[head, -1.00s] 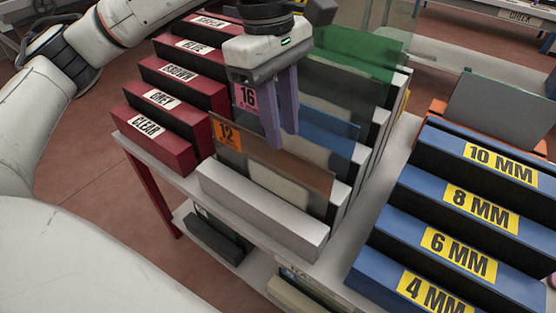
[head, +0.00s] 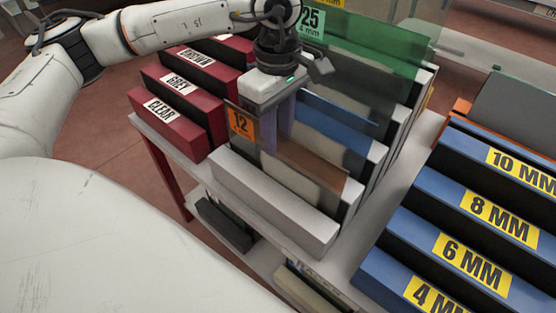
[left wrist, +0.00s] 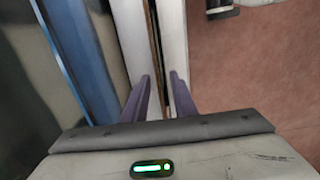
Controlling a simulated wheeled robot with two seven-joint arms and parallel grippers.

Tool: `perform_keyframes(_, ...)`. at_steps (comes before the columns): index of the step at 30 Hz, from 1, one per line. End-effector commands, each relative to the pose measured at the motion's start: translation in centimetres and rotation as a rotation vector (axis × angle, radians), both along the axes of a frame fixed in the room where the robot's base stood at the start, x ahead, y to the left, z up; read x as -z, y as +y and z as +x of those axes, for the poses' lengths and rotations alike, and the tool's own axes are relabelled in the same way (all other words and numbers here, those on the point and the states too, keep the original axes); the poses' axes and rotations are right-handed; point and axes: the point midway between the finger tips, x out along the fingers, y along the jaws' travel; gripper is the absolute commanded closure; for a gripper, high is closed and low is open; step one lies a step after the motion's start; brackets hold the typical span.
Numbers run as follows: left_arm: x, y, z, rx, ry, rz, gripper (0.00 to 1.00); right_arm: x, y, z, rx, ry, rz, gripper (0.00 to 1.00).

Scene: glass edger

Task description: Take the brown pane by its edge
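The brown pane (head: 314,162) is a see-through sheet standing upright in the front slot of the white rack (head: 270,205), with an orange 12 tag (head: 240,123) at its left end. My left gripper (head: 277,138) is over the pane's top edge, pointing down. One finger is on the near side and the other looks to be behind the pane. In the left wrist view the fingers (left wrist: 160,95) are apart, with a thin brown edge (left wrist: 154,30) running between them. I cannot tell whether either finger touches the glass. My right gripper is not in view.
A blue pane (head: 340,125) and a green pane (head: 370,50) stand in slots behind. Red stepped blocks (head: 175,125) labelled CLEAR and GREY are at the left. A blue stepped rack (head: 440,230) with thickness labels is at the right.

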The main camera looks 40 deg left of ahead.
Motion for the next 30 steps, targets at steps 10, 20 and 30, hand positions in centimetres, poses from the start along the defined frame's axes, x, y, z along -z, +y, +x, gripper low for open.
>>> perform_keyframes(10,0.15,-0.03,0.00,0.000,-0.001,-0.001,0.94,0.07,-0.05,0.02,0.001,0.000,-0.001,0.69)
perform_keyframes(20,0.12,-0.04,0.00,0.000,0.000,-0.001,1.00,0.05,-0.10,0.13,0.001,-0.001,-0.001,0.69)
perform_keyframes(30,0.09,-0.05,0.00,0.000,0.000,-0.001,1.00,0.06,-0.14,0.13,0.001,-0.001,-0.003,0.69)
